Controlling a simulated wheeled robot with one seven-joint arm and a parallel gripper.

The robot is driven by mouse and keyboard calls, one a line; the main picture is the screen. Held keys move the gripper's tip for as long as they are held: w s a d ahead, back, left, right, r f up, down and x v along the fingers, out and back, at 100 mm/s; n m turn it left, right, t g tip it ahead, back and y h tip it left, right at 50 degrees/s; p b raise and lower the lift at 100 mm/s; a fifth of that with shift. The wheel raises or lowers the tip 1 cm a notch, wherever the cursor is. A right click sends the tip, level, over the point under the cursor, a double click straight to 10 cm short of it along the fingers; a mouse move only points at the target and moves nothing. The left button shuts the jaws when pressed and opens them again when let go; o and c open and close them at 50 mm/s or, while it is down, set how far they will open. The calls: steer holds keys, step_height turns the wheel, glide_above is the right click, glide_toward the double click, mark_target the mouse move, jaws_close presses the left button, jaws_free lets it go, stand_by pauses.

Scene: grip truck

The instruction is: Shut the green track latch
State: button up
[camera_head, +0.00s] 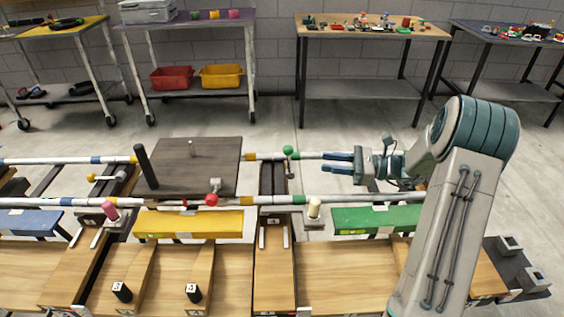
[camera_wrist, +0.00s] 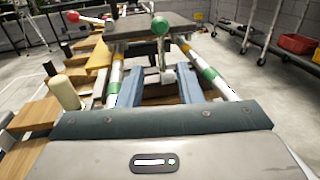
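The green track latch has a round green knob (camera_head: 288,150) on a short stem at the far white rail (camera_head: 265,157). In the wrist view the green knob (camera_wrist: 160,26) stands upright on its pale lever, ahead of my fingers and between their lines. My gripper (camera_head: 328,162) is to the right of the latch in the head view, level with the rails, its blue fingers pointing left. The wrist view shows my gripper (camera_wrist: 160,70) open, with nothing held between the fingers. A gap seems to remain between fingertips and latch.
A dark flat platform (camera_head: 190,167) with a black post rests across the rails at left. A red knob (camera_head: 211,199) and a yellow knob (camera_head: 91,178) sit nearby. Tables line the back wall.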

mark_target(289, 162)
steer(key=w+a, duration=0.1)
steer(key=a, duration=0.3)
steer(key=w+a, duration=0.1)
steer(key=a, duration=0.4)
steer(key=a+b, duration=0.1)
steer(key=a, duration=0.3)
steer(key=shift+w+a, duration=0.2)
steer(key=shift+w, duration=0.2)
jaws_close()
